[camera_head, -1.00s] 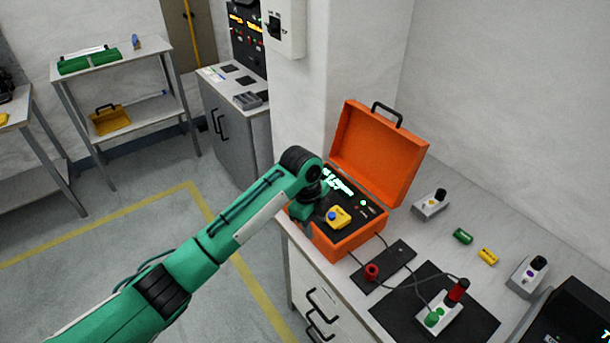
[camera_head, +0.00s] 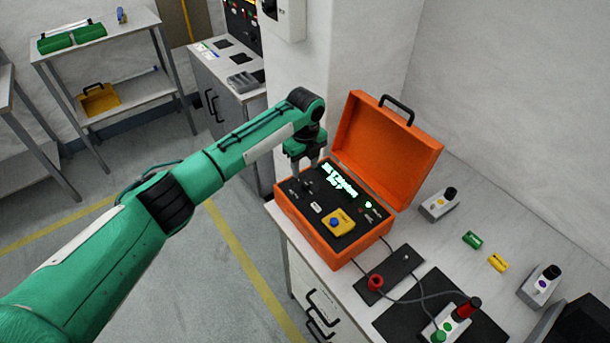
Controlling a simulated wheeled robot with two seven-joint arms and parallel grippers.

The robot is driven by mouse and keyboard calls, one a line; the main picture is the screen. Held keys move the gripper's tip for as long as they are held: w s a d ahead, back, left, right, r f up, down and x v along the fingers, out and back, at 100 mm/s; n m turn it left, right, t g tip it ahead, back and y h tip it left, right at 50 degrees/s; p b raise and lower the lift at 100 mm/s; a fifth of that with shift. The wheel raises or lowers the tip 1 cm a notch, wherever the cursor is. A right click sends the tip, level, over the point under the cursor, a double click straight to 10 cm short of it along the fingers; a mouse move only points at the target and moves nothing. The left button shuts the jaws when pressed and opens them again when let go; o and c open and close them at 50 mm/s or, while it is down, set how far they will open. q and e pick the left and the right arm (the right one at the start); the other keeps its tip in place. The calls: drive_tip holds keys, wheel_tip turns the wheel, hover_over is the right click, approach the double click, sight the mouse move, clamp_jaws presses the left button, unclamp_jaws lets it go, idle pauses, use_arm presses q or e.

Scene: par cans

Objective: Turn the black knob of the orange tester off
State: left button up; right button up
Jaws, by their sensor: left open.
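The orange tester (camera_head: 330,246) is an open case on the bench, its lid (camera_head: 388,145) tilted back. Its black panel carries a lit green display (camera_head: 338,180), a yellow block with a blue button (camera_head: 339,221) and small lights. The black knob (camera_head: 307,184) is at the panel's far left part, small and partly hard to make out. My left gripper (camera_head: 308,173) points down, open, right over the knob. I cannot tell whether its fingers touch the knob or stand around it. My right gripper is not in view.
Cables run from the tester to a black plate with a red plug (camera_head: 375,283). A grey box with a black top (camera_head: 438,204), a green cylinder (camera_head: 473,240) and a yellow one (camera_head: 498,262) lie to the right. The open lid stands close behind the panel.

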sight(305, 182)
use_arm(q)
wheel_tip(305, 182, down, 4)
drive_tip(key=shift+s+f+p, duration=0.1)
drive_tip(key=shift+f+p, duration=0.15)
drive_tip(key=shift+p, duration=0.15)
drive_tip(key=shift+f, duration=0.9)
drive_tip(key=shift+c, duration=0.2)
drive_tip(key=c, duration=0.7)
drive_tip(key=shift+c, duration=1.3)
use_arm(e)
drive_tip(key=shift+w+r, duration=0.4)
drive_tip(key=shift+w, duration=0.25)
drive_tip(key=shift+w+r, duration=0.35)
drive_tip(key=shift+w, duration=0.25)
